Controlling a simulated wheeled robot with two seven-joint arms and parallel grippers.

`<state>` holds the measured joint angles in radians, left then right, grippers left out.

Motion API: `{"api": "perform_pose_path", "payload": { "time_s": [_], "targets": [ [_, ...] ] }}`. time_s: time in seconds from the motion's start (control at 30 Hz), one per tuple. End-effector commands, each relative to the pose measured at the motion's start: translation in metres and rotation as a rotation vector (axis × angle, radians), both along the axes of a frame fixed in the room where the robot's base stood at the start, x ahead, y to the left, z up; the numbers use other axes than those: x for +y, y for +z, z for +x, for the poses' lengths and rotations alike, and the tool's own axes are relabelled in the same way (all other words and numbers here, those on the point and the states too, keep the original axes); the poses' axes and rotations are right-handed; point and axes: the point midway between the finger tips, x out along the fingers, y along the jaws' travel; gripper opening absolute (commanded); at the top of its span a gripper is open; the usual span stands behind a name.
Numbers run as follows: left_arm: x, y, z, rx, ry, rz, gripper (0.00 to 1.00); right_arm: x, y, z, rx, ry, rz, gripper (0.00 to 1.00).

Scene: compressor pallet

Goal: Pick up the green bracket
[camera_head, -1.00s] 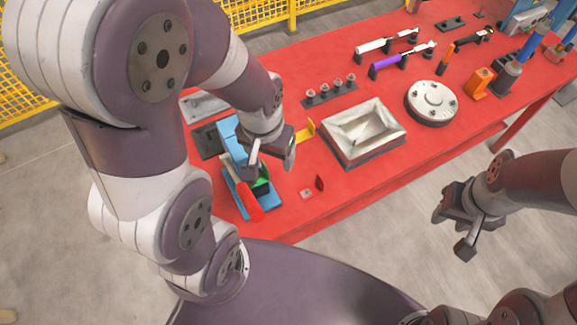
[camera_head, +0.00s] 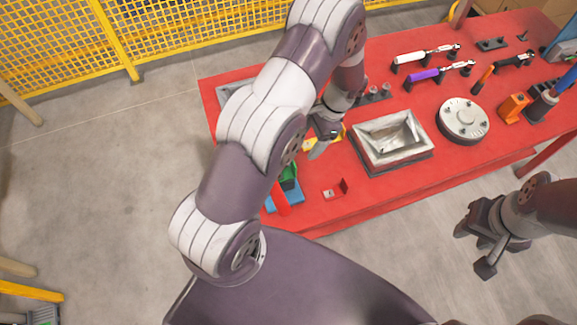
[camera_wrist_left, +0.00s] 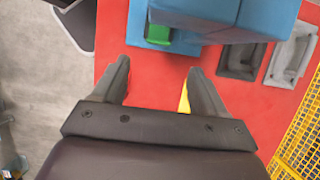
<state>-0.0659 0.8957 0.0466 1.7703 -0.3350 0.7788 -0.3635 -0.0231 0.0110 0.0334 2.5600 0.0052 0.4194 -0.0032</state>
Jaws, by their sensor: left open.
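The green bracket (camera_head: 289,172) shows as a small patch by the blue fixture (camera_head: 285,197) on the table's left part, largely hidden by my left arm. In the left wrist view the green bracket (camera_wrist_left: 185,42) is partly covered by the blue fixture (camera_wrist_left: 222,18), beyond my fingertips. My left gripper (camera_head: 322,140) hangs above the table, to the right of the fixture. My right gripper (camera_head: 480,238) is open and empty, off the table's front edge.
A yellow part (camera_wrist_left: 184,98) lies partly behind one finger. Grey bins (camera_wrist_left: 290,60) lie beside the fixture.

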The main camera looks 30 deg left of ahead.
Motion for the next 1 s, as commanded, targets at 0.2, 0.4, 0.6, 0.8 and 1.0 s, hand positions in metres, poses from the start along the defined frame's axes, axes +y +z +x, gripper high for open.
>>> {"api": "perform_pose_path", "payload": {
  "time_s": [0.2,0.4,0.6,0.8,1.0],
  "targets": [
    [0.012,-0.039,-0.015,0.004,0.002,0.0,0.72,0.0,0.019,0.0,-0.001,0.0,0.0,0.39],
    [0.019,-0.059,-0.027,0.005,0.004,-0.002,0.72,0.0,0.038,0.0,0.0,0.0,0.0,0.39],
    [0.028,-0.092,-0.036,0.0,0.004,-0.002,0.72,0.0,0.051,0.0,-0.001,0.0,0.0,0.39],
    [0.028,-0.097,-0.036,-0.002,0.003,-0.002,0.72,0.0,0.049,0.0,0.0,0.0,0.0,0.39],
    [0.028,-0.097,-0.036,-0.001,0.004,-0.002,0.2,0.0,0.049,0.0,0.0,0.0,0.0,0.39]
  ]
}}
